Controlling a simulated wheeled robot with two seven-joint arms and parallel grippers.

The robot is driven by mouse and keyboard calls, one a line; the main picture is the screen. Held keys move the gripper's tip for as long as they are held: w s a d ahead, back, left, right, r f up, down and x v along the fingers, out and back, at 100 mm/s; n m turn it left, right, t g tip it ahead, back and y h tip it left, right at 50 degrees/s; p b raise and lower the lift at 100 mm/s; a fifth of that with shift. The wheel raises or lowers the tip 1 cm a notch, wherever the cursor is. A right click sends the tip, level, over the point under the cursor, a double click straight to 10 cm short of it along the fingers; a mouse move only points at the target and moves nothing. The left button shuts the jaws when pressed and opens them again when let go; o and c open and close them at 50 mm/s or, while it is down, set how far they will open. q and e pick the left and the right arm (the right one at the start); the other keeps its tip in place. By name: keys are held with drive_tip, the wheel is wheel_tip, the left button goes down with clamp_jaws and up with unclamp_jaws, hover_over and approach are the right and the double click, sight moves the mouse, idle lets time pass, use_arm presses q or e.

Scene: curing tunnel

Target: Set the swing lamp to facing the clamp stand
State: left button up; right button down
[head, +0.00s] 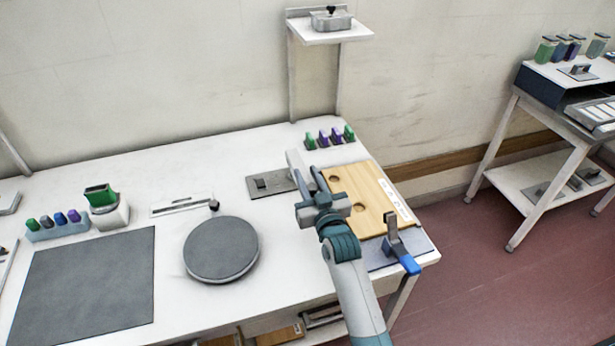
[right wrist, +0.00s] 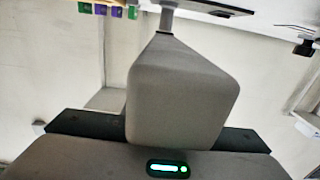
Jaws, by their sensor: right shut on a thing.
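The swing lamp (head: 296,168) has a light grey head and stands by a dark grey plate at the back right of the bench. In the right wrist view its tapered grey head (right wrist: 182,95) fills the middle, between my dark fingers. My right gripper (head: 314,196) is shut on the lamp head and partly hides it. A clamp (head: 392,232) with a blue handle stands at the bench's front right corner, by the wooden board; I take it for the clamp stand. Which way the lamp faces is hard to tell. My left gripper is not in view.
The wooden board (head: 365,187) with round holes lies just right of my gripper. A round grey disc (head: 221,248) and a dark mat (head: 85,285) lie to the left. Several green and purple pieces (head: 323,138) stand behind. The bench between lamp and disc is mostly clear.

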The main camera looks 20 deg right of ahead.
drive_tip(key=shift+d, duration=0.1)
drive_tip(key=shift+d+r+n+y, duration=0.15)
drive_tip(key=shift+d+n+y, duration=0.25)
drive_tip(key=shift+y, duration=0.3)
drive_tip(key=shift+w+d+n+y, duration=0.1)
drive_tip(key=shift+d+n+y, duration=0.3)
drive_tip(key=shift+y, duration=0.2)
drive_tip(key=c, duration=1.4)
unclamp_jaws()
drive_tip(key=shift+c, duration=0.2)
